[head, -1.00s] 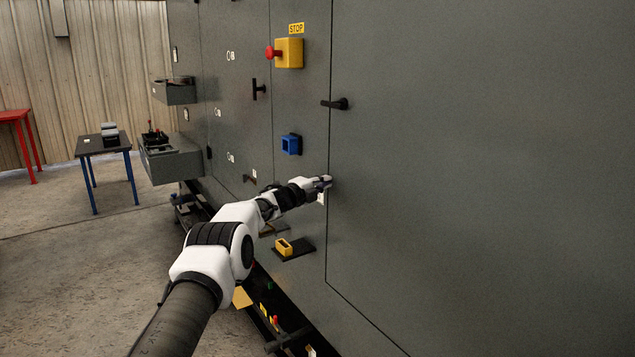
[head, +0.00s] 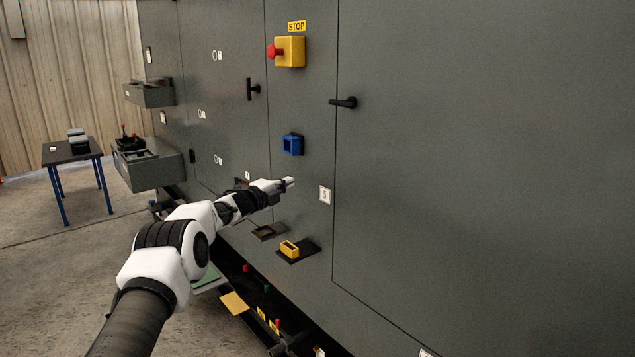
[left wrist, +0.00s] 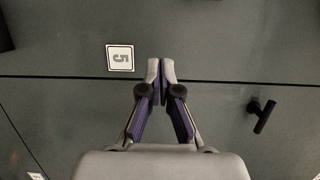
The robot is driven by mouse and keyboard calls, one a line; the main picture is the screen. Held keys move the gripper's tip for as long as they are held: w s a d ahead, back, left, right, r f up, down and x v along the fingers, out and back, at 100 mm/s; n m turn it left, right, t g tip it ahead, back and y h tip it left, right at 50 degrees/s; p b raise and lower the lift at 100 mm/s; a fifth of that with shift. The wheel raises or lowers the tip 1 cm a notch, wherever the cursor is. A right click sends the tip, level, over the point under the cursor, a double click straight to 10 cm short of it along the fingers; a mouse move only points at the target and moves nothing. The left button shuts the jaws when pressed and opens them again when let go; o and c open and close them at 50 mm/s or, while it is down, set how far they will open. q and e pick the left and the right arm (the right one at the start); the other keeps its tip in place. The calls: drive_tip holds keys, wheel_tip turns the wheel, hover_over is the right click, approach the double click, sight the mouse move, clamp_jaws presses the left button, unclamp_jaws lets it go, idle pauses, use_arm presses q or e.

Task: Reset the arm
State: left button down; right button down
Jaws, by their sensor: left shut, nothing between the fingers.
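My left arm reaches in from the lower left in the head view. Its left gripper (head: 289,182) is in front of the grey enclosure (head: 480,180), left of a white label marked 5 (head: 325,194). In the left wrist view the left gripper (left wrist: 161,72) has its two fingers together with nothing between them. The label (left wrist: 120,58) shows there just left of the fingertips, turned upside down. Whether the fingertips touch the panel, I cannot tell. My right gripper is in neither view.
On the enclosure are a red-and-yellow stop button (head: 289,51), a blue square frame (head: 292,145), a black door handle (head: 344,102) and a yellow block (head: 289,248) on a small shelf. Grey bins (head: 148,165) jut out at left. A dark table (head: 72,152) stands farther back.

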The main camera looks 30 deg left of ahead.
use_arm(q)
drive_tip(key=s+d+f+n+g+h, duration=0.1)
drive_tip(key=s+d+f+g, duration=0.1)
drive_tip(key=d+f, duration=0.8)
drive_tip(key=s+d+f+n+g+h, duration=0.1)
drive_tip(key=s+d+f+g, duration=0.15)
drive_tip(key=d+f, duration=0.7)
drive_tip(key=s+d+f+n+g, duration=0.2)
drive_tip(key=s+d+f+n, duration=0.15)
drive_tip(key=s+f, duration=0.4)
drive_tip(key=s+d+f+n+g, duration=0.2)
drive_tip(key=s+d+f, duration=0.2)
drive_tip(key=s+f, duration=0.4)
drive_tip(key=s+d+f+n+g+y, duration=0.1)
drive_tip(key=s+d+f+n+g, duration=0.2)
drive_tip(key=s, duration=0.7)
drive_tip(key=s+f+n+g+y, duration=0.1)
drive_tip(key=s+f+n+g, duration=0.1)
drive_tip(key=s+f, duration=0.6)
drive_tip(key=s+a+r+n+g+y, duration=0.1)
drive_tip(key=s+n, duration=0.3)
drive_tip(key=s, duration=0.7)
drive_tip(key=s+a+r+n+g+y, duration=0.1)
drive_tip(key=s+a+r+n+g, duration=0.1)
drive_tip(key=s, duration=1)
wheel_tip(320, 180, up, 2)
drive_tip(key=shift+r+n+g+y+p, duration=0.1)
drive_tip(key=shift+n+g+y+p, duration=0.2)
drive_tip(key=shift+n+g, duration=0.5)
